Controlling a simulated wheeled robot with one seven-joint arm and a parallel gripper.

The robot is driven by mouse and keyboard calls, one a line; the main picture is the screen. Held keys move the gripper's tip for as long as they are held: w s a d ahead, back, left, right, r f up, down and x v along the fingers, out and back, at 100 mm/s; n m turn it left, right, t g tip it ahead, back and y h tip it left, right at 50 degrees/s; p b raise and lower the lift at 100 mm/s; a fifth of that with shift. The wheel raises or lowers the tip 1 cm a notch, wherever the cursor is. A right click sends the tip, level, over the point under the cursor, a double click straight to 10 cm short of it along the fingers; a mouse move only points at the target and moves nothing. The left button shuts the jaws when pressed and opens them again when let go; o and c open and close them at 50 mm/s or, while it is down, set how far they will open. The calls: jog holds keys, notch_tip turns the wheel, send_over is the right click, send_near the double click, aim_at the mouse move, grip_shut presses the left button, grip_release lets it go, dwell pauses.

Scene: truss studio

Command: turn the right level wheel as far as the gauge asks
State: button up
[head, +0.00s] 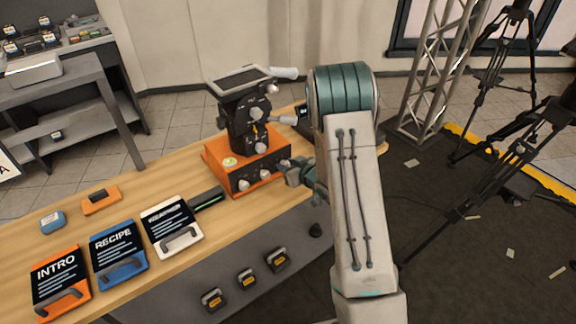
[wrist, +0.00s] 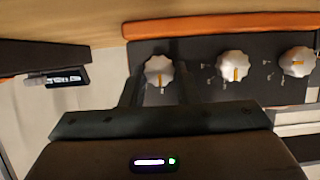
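The orange-based device (head: 240,150) stands on the wooden table. Its dark front panel carries white scalloped wheels with orange marks. The wrist view looks upside down, so the right level wheel (wrist: 158,70) shows leftmost there, its mark pointing down in the picture. The middle wheel (wrist: 235,68) and the left wheel (wrist: 296,62) show beside it. My gripper (head: 290,168) is at the panel's right end. In the wrist view its two dark fingers (wrist: 158,85) stand either side of the right wheel; whether they touch it is unclear. A round green-yellow bubble (head: 230,162) sits on the base.
A dark bar with a green strip (head: 207,200) lies left of the device. INTRO (head: 60,278), RECIPE (head: 118,252) and a white card (head: 171,228) lie along the table. Tripods and a truss (head: 438,75) stand at right. A small lit display (wrist: 65,78) shows in the wrist view.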

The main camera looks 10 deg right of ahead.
dwell(0.3)
jog(key=m+y, duration=0.1)
jog(key=m, duration=0.1)
jog(key=shift+w+d+m+y+p, duration=0.1)
jog(key=shift+d+m+y+p, duration=0.2)
jog(key=shift+y, duration=0.1)
jog(key=m+y+p, duration=0.1)
jog(key=m+y, duration=0.1)
jog(key=m, duration=0.1)
jog(key=shift+f+g+p, duration=0.1)
jog(key=shift+g+p, duration=0.2)
jog(key=shift+g, duration=0.1)
jog(key=shift+m, duration=0.3)
jog(key=o, duration=1)
jog(key=shift+d, duration=0.1)
jog(key=b+v, duration=0.1)
jog(key=v, duration=1.2)
jog(key=shift+s+d+b, duration=0.2)
jog(key=shift+d+b, duration=0.15)
